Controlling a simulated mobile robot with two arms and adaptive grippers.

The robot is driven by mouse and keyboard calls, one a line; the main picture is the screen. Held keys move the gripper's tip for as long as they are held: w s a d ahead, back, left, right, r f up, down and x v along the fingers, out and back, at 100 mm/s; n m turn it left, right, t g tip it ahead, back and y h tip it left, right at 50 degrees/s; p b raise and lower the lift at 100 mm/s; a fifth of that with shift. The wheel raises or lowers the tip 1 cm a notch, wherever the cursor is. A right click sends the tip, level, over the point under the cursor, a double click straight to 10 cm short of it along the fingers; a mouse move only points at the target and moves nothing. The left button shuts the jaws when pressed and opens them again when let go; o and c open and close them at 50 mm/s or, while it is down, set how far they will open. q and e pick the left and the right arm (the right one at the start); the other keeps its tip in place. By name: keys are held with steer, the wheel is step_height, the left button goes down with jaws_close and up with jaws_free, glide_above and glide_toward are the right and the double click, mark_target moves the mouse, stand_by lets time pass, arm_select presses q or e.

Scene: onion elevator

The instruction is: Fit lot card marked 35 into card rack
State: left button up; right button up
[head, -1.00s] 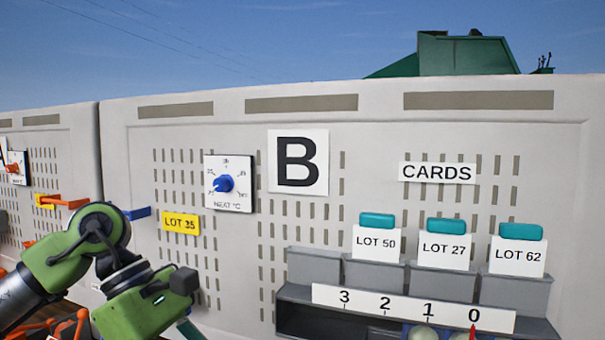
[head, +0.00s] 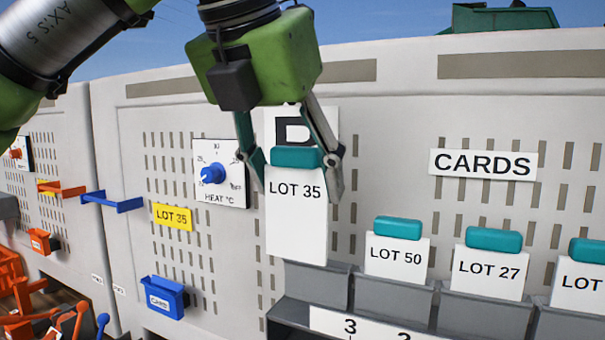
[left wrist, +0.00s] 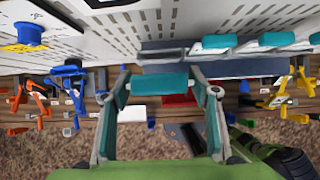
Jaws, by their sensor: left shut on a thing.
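The white lot card marked 35 (head: 296,225) hangs upright, its teal top grip pinched between the fingers of my left gripper (head: 297,165). The teal grip also shows between the fingers in the left wrist view (left wrist: 159,82). The grey card rack (head: 314,288) is below it. The card's lower edge is at the top of the leftmost pocket in the picture; I cannot tell whether it has entered. Lot cards 50 (head: 397,258) and 27 (head: 488,274) stand in pockets to the right, and another card (head: 582,285) is cut off at the right edge. My right gripper is not in view.
The white perforated panel is behind, with a heat dial (head: 214,174), a yellow LOT 35 label (head: 172,217), a CARDS sign (head: 483,164) and a blue bin (head: 164,297). A blue bracket (head: 112,202) juts out at the left. A numbered strip (head: 330,322) runs below the pockets.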

arm_select(q)
steer(key=shift+a+r, duration=0.1)
steer(key=shift+a, duration=0.1)
steer(key=shift+w+p, duration=0.1)
steer(key=shift+p, duration=0.2)
steer(key=shift+w+d+p, duration=1.4)
steer(key=shift+w+p, duration=0.4)
steer(key=shift+w, duration=1.35)
step_height(320, 180, down, 9)
steer(key=b, duration=0.4)
steer(key=shift+w+b, duration=0.2)
steer(key=shift+b, duration=0.2)
steer(key=shift+d, duration=0.1)
steer(key=o, duration=1.2)
